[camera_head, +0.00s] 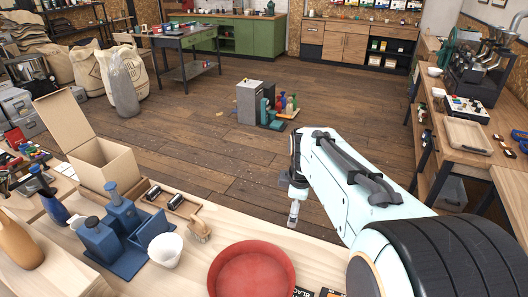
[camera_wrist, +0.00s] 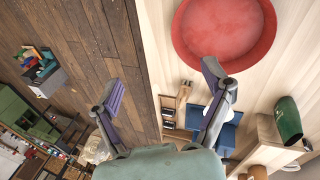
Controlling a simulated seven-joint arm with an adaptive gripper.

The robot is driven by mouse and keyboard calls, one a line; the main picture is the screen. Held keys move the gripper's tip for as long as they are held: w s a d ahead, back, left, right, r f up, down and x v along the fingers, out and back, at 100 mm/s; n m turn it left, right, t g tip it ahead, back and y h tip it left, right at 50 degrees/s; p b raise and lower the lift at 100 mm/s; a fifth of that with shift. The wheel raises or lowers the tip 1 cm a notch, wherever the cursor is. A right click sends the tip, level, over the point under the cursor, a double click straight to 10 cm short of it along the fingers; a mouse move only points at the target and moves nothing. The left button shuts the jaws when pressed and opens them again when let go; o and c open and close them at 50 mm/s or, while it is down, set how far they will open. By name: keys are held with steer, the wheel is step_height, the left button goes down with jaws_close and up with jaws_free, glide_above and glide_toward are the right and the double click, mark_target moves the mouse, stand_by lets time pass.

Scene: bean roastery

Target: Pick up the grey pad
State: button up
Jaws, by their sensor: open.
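I cannot make out a grey pad for certain in either view. My gripper (camera_head: 293,212) hangs near the far edge of the pale wooden table in the head view, beyond the red round bowl (camera_head: 252,270). In the wrist view my gripper (camera_wrist: 163,78) has its two fingers spread wide with nothing between them. One finger shows over the dark floor and the other over the tabletop (camera_wrist: 160,20), with the red bowl (camera_wrist: 225,32) ahead of it.
A blue stand with canisters (camera_head: 118,240), a white cup (camera_head: 165,250), an open cardboard box (camera_head: 105,165) and a wooden brush (camera_head: 199,230) stand left of the bowl. Dark packets lie at the near edge. A grey box (camera_head: 250,103) stands on the floor beyond.

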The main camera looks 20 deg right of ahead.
steer(key=d+f+m+g, duration=0.2)
steer(key=d+f, duration=0.7)
steer(key=d, duration=0.3)
steer(key=s+d+f+m, duration=0.1)
steer(key=s+d+f, duration=0.1)
steer(key=f, duration=0.1)
steer(key=s+d+f+m+g+y, duration=0.1)
steer(key=s+d+f, duration=0.1)
steer(key=f, duration=0.2)
steer(key=s+d+f, duration=0.2)
steer(key=s+f, duration=0.1)
steer(key=f, duration=0.1)
steer(key=shift+d+f+m, duration=0.15)
steer(key=shift+d+m, duration=0.1)
steer(key=shift+m, duration=0.15)
steer(key=shift+f, duration=3.15)
steer(key=c, duration=1)
